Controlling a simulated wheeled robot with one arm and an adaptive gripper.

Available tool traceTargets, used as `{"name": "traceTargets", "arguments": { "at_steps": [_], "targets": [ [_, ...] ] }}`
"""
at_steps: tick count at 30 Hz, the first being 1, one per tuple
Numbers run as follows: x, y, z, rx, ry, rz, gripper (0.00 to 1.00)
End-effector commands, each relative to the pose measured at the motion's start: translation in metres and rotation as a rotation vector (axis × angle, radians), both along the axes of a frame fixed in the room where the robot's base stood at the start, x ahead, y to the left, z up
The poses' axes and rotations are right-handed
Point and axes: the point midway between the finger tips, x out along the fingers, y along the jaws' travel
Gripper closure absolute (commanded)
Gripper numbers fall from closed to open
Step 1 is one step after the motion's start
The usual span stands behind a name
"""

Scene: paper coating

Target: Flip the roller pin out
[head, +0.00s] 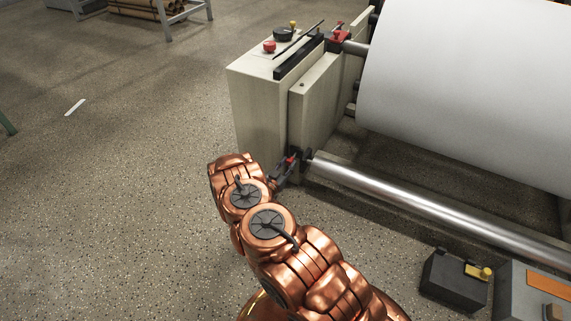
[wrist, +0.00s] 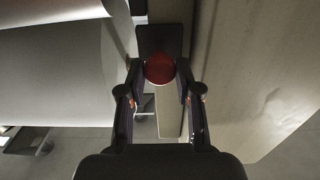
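The roller pin (head: 292,159) is a small red part on a dark bracket, at the left end of the lower steel roller in the head view. In the wrist view a round red end (wrist: 160,68), which appears to be this pin, sits in front of a dark block. My gripper (head: 281,174) is right beside the bracket, partly hidden by my copper wrist. In the wrist view my gripper (wrist: 159,80) has its fingers apart, one on each side of the red end. A small gap seems to show at the left; contact at the right is unclear.
The beige machine cabinet (head: 262,105) stands just behind the bracket. The lower steel roller (head: 400,207) runs off to the right, under a large white paper roll (head: 470,85). Another red part (head: 340,38) sits at the upper shaft.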

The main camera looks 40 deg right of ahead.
Motion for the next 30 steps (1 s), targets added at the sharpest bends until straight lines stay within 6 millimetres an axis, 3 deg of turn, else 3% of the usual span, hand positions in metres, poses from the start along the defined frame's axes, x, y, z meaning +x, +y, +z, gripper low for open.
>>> {"name": "traceTargets", "arguments": {
  "at_steps": [6,17,23,30],
  "targets": [
    [-0.001,0.001,-0.001,0.001,0.003,0.000,0.44],
    [-0.001,0.002,-0.001,0.000,0.001,0.000,0.44],
    [-0.011,0.024,-0.001,0.001,0.004,0.004,0.44],
    [-0.030,0.064,-0.001,0.000,0.004,0.004,0.44]
  ]
}}
